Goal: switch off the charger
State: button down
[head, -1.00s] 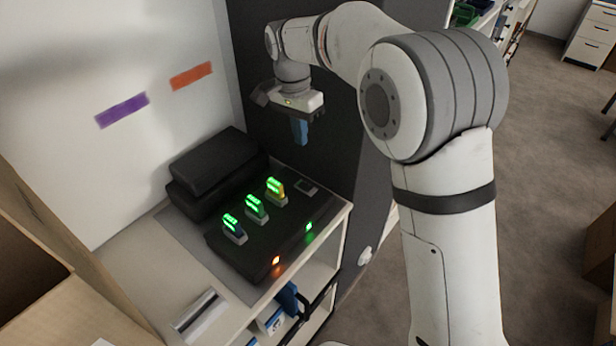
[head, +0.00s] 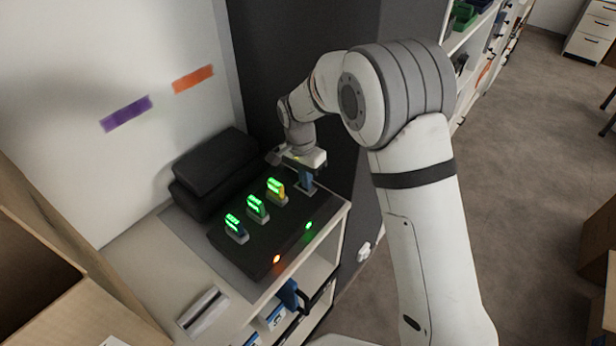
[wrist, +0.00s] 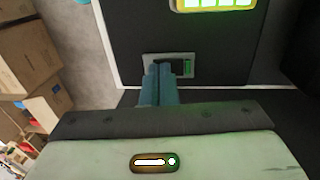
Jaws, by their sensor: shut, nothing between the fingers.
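The charger (head: 262,243) is a low dark box on the shelf top. Three upright units with glowing green tops stand in it. Its front edge shows an orange light (head: 277,259) and a green light (head: 308,226). My gripper (head: 306,186) is at the charger's right end, pointing down, its blue fingers shut and empty. In the wrist view, the fingertips (wrist: 160,70) are at a grey-framed recess (wrist: 150,58) with a green-lit part (wrist: 188,67) beside them. They cover part of the recess; I cannot tell whether they touch or press it.
Two stacked black cases (head: 215,165) stand behind the charger, close to the wall. A dark panel (head: 345,120) rises behind my arm. An open carton (head: 45,255) stands at the left.

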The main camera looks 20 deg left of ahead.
jog(key=shift+f, duration=0.1)
jog(key=shift+w+d+f+b, duration=0.15)
jog(key=shift+d+f+b, duration=0.1)
jog(key=shift+d+b, duration=0.2)
jog(key=shift+s+a+r, duration=0.15)
jog(key=shift+s+a, duration=0.1)
jog(key=shift+a, duration=0.3)
jog(key=shift+w+a, duration=0.35)
jog(key=shift+a, duration=0.25)
jog(key=shift+r, duration=0.1)
